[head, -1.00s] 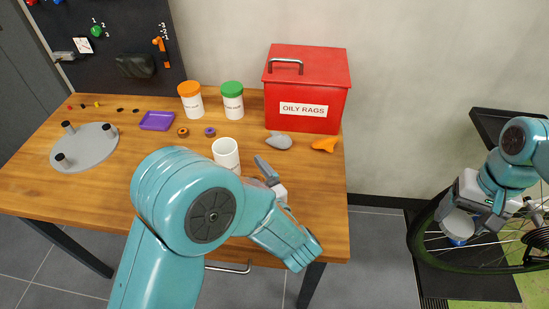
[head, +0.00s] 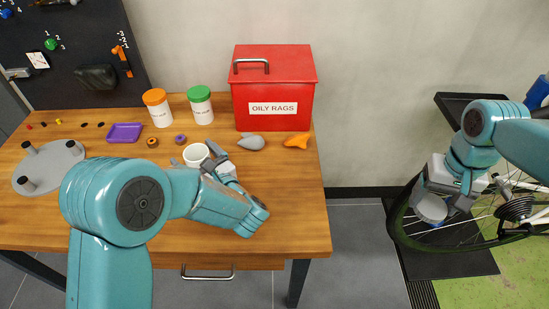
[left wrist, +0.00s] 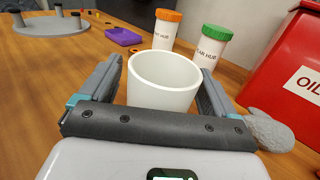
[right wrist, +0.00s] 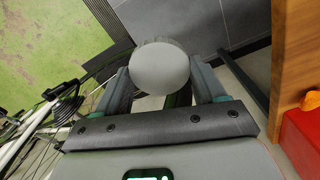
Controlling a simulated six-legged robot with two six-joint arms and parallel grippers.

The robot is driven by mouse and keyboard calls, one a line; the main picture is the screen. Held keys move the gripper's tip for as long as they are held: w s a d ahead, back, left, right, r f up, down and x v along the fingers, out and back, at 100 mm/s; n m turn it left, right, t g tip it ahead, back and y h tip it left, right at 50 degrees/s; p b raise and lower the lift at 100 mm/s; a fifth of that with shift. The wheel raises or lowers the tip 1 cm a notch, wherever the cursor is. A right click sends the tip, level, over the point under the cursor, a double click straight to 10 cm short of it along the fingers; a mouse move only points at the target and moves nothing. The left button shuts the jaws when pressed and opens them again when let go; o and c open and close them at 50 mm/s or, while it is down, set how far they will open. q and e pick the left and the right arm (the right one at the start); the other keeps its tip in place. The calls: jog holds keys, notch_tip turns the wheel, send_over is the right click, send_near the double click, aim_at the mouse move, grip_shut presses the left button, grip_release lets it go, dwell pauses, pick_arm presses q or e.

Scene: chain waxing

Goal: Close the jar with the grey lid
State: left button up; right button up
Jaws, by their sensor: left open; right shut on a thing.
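An open white jar (head: 196,155) stands upright on the wooden table. In the left wrist view the jar (left wrist: 164,80) sits between the fingers of my left gripper (left wrist: 158,88), which is open around it. In the head view my left gripper (head: 202,158) is low at the jar, its arm coming from the front. My right gripper (head: 447,208) is out past the table's right end, shut on the round grey lid (head: 432,209). The lid's flat disc (right wrist: 160,69) faces the right wrist camera, between the fingertips.
An orange-lidded jar (head: 159,112) and a green-lidded jar (head: 201,109) stand behind the white jar. A red rag bin (head: 275,90) stands at the back right. A purple tray (head: 125,133) and a grey stand (head: 50,168) are left. A bicycle wheel (head: 405,235) is below my right gripper.

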pick_arm(q)
jog(key=shift+w+a+r, duration=0.1)
jog(key=shift+w+a, duration=0.1)
jog(key=shift+w, duration=0.05)
jog(key=c, duration=1.1)
jog(key=shift+r+p, duration=0.4)
jog(key=shift+r, duration=0.4)
pick_arm(e)
jog(key=shift+s+a+r, duration=0.1)
jog(key=shift+a+r, duration=0.2)
jog(key=shift+r, duration=0.1)
pick_arm(q)
jog(key=shift+s+d+f, duration=0.1)
